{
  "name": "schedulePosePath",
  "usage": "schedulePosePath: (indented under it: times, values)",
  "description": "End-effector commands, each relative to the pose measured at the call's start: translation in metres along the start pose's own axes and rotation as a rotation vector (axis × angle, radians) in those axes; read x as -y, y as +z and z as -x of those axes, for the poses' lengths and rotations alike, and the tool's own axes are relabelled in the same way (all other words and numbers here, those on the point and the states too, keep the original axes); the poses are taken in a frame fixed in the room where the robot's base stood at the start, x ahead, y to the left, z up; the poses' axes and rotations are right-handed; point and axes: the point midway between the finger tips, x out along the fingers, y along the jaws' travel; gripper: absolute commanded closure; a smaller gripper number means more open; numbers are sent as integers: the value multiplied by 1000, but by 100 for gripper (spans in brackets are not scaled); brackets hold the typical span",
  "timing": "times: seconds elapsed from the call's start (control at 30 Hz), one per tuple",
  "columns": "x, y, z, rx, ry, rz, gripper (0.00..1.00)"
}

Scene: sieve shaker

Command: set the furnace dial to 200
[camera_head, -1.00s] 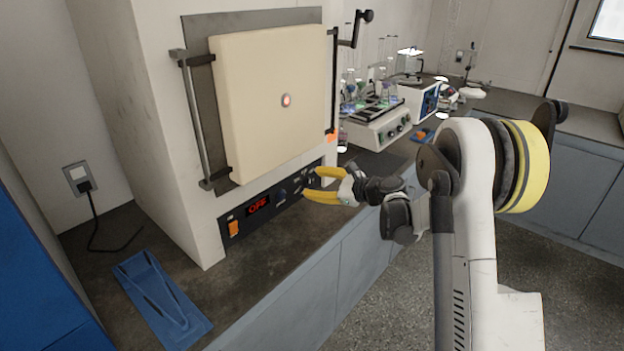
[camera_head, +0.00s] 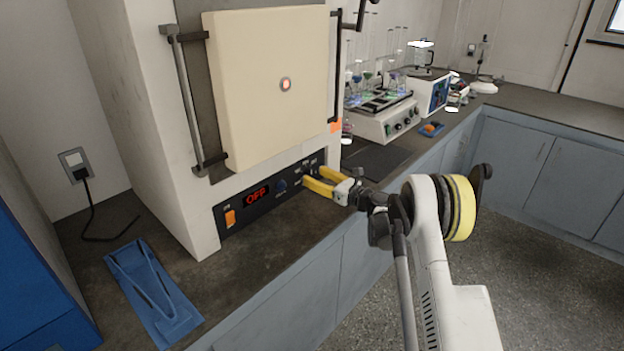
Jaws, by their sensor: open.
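The furnace (camera_head: 180,130) stands on the bench with its cream door (camera_head: 265,85) shut. The dial's pointer setting is too small to read.
A blue tray (camera_head: 152,295) lies on the bench at the front left. A dark mat (camera_head: 376,161) lies right of the furnace. A shaker with flasks (camera_head: 385,118) stands farther back. The door's handle bar (camera_head: 186,100) juts out at the left.

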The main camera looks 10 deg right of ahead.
Motion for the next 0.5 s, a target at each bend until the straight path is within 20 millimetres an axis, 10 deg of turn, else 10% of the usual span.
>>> schedulePosePath:
  times: [0.43,0.5]
  values:
    - [0,1,-18,-1,-1,1,46]
    - [0,1,-18,-1,-1,1,59]
